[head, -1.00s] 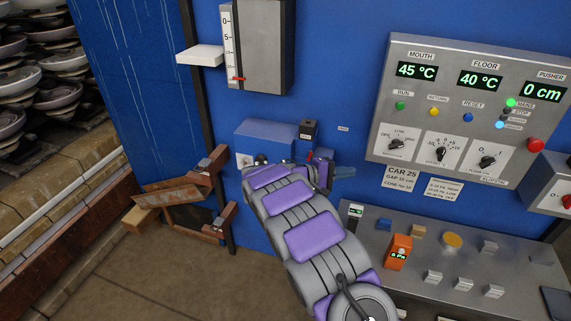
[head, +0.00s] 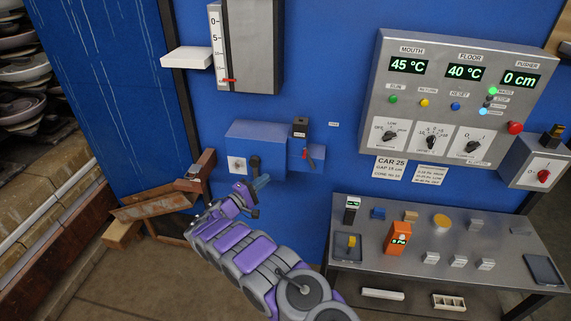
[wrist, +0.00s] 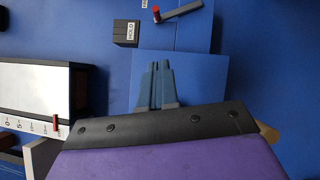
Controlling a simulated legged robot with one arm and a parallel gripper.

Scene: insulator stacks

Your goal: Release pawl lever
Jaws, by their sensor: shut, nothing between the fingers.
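What looks like the pawl lever (head: 307,153), small with a red end, sits on a small blue block under a black box (head: 300,127). In the wrist view the lever (wrist: 178,11) is a grey bar with a red knob, and the black box (wrist: 126,33) reads HOLD. My gripper (head: 264,180) is shut and empty, left of and below the lever in the head view. In the wrist view its blue-grey fingers (wrist: 156,66) are together, apart from the lever, over the larger blue box. Contact with that box cannot be told.
The larger blue box (head: 240,144) carries a white dial and a dark crank (head: 254,165), close to my fingers. A gauge (head: 216,45) and white shelf (head: 187,58) are upper left. A control panel (head: 458,105) is right. A metal table (head: 345,242) with several small items stands below it.

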